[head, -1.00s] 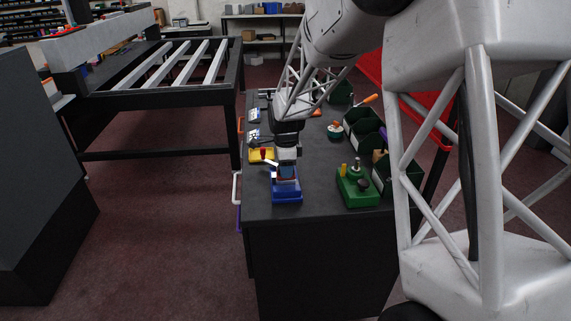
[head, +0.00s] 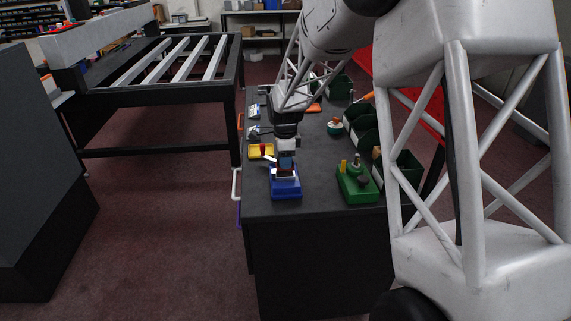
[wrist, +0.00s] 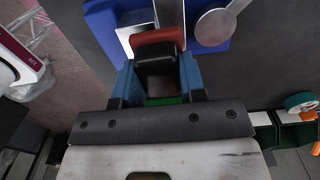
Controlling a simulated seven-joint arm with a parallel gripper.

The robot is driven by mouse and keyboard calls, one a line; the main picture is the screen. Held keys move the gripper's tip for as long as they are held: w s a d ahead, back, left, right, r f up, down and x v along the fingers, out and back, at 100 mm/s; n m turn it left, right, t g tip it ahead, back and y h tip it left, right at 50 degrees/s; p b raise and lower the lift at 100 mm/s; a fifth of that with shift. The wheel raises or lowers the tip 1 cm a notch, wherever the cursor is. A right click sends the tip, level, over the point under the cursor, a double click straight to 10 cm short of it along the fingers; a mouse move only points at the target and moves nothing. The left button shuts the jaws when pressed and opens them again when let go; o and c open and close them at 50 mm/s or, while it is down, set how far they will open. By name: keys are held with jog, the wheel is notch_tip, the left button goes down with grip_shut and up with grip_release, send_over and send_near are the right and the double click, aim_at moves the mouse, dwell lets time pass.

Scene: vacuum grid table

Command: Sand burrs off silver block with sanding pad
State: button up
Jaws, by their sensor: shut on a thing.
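The blue fixture (head: 286,190) stands near the front left of the dark table, and the silver block (wrist: 136,36) shows as a bright metal strip on it in the wrist view. My gripper (head: 286,163) is just above the fixture, pointing down. In the wrist view my gripper (wrist: 158,75) has its blue fingers on both sides of the sanding pad (wrist: 155,37), dark with a red-brown end, and is shut on it. The pad hides part of the block, so I cannot tell whether they touch. Burrs are too small to see.
A round-ended metal lever (wrist: 214,27) lies beside the block on the fixture. A yellow tray (head: 261,151) is behind left, and a green fixture (head: 356,184) with upright pegs is to the right. Dark bins (head: 362,122) line the table's right side.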

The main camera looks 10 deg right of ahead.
jog(key=shift+r, duration=3.55)
jog(key=shift+f, duration=0.1)
